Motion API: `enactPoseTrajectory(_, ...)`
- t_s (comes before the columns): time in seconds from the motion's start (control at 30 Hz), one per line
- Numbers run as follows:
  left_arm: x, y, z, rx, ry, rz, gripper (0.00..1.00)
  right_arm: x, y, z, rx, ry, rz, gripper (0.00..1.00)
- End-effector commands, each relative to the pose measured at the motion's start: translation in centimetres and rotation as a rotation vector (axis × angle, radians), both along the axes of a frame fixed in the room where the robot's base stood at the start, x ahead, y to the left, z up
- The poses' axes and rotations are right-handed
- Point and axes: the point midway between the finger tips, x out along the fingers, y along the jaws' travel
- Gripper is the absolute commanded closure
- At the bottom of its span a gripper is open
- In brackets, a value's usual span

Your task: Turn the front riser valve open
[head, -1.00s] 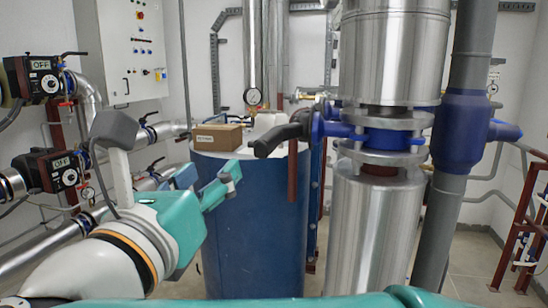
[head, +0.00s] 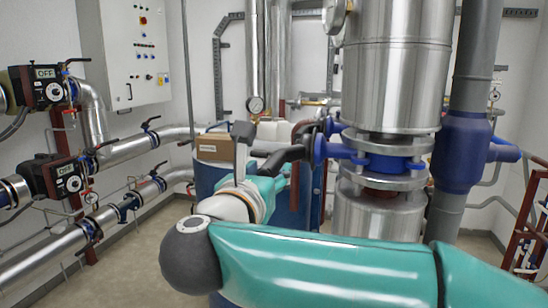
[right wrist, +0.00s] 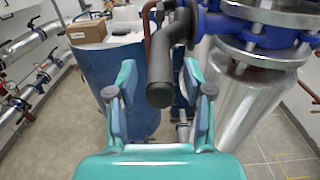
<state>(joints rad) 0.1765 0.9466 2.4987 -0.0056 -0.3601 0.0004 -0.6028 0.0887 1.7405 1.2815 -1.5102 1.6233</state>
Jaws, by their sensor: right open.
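The front riser valve has a blue body (head: 388,160) clamped between flanges on a thick silver pipe. Its black lever (head: 282,157) sticks out to the left and toward me. My right gripper (head: 275,178) is at the lever's free end, in front of the blue tank. In the right wrist view its two teal fingers are spread apart (right wrist: 158,70). The black lever (right wrist: 160,78) shows between them, its rounded end toward the camera, with gaps on both sides. I cannot tell how deep the lever sits between the fingers. My left gripper is not in view.
A blue tank (right wrist: 140,62) stands behind the gripper, with a cardboard box (right wrist: 86,31) on top. A grey pipe with a blue sleeve (head: 462,140) stands right of the valve. Pumps and pipes (head: 110,152) line the left wall. Floor is free at left.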

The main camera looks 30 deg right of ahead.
Motion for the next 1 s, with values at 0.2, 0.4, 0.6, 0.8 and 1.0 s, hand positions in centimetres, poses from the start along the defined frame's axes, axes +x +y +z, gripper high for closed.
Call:
enactPoseTrajectory(0.2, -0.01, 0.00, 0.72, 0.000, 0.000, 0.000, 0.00, 1.15, -1.34, 0.01, 0.001, 0.001, 0.000, 0.49)
enactPoseTrajectory(0.4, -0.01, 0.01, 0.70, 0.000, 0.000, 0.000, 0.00, 1.26, -1.47, -0.06, 0.000, 0.000, 0.001, 0.49)
enactPoseTrajectory(0.6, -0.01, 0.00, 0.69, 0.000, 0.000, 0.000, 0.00, 1.24, -1.48, -0.05, 0.000, 0.000, 0.000, 0.66)
enactPoseTrajectory(0.8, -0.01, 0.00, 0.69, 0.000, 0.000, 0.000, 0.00, 1.24, -1.48, -0.04, 0.000, 0.000, 0.000, 0.99)
enactPoseTrajectory(1.0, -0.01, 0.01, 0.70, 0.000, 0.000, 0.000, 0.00, 1.24, -1.48, -0.03, 0.000, 0.000, 0.001, 1.00)
